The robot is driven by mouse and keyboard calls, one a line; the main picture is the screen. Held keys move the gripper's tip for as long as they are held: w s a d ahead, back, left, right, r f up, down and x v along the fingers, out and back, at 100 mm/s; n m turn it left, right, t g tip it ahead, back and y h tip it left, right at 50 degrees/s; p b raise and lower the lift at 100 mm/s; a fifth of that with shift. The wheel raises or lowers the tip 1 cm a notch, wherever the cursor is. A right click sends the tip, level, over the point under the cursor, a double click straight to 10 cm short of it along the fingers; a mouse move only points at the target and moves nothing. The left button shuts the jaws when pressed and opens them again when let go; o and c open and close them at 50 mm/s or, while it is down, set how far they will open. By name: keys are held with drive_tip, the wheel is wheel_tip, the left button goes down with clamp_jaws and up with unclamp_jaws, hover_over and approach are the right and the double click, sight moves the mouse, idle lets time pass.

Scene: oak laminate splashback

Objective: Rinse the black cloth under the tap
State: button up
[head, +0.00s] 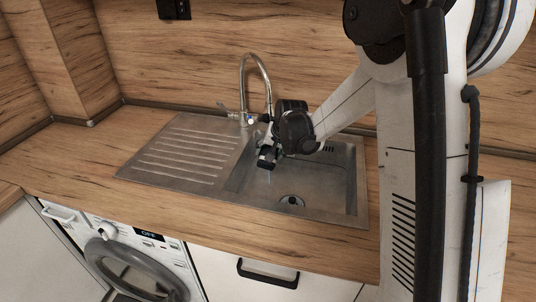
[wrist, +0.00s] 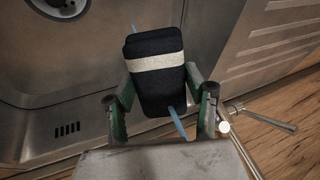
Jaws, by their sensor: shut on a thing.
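The black cloth (wrist: 155,95), a folded block with a pale band across it, is held between the green and grey fingers of my gripper (wrist: 160,104) in the wrist view. In the head view my gripper (head: 269,158) is over the sink basin (head: 325,180), just below the tap (head: 254,60); the cloth shows there only as a dark shape at its end. A thin blue streak, which looks like running water, shows above and below the cloth in the wrist view (wrist: 177,124). Part of the tap (wrist: 240,150) shows at the lower right there.
The ribbed drainboard (head: 185,150) lies left of the basin and is bare. The drain (head: 291,201) is at the basin's front. A wooden splashback (head: 200,60) stands behind, and a washing machine (head: 125,250) is under the counter.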

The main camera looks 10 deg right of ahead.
drive_tip(key=s+d+b, duration=0.1)
drive_tip(key=s+d, duration=0.1)
drive_tip(key=s, duration=0.5)
drive_tip(key=shift+s+d, duration=0.2)
idle(0.4)
idle(1.2)
drive_tip(key=s+d+r+p, duration=0.1)
drive_tip(key=s+r+p, duration=0.1)
drive_tip(key=s+r, duration=0.2)
drive_tip(key=shift+s+d, duration=0.25)
drive_tip(key=shift+s, duration=0.1)
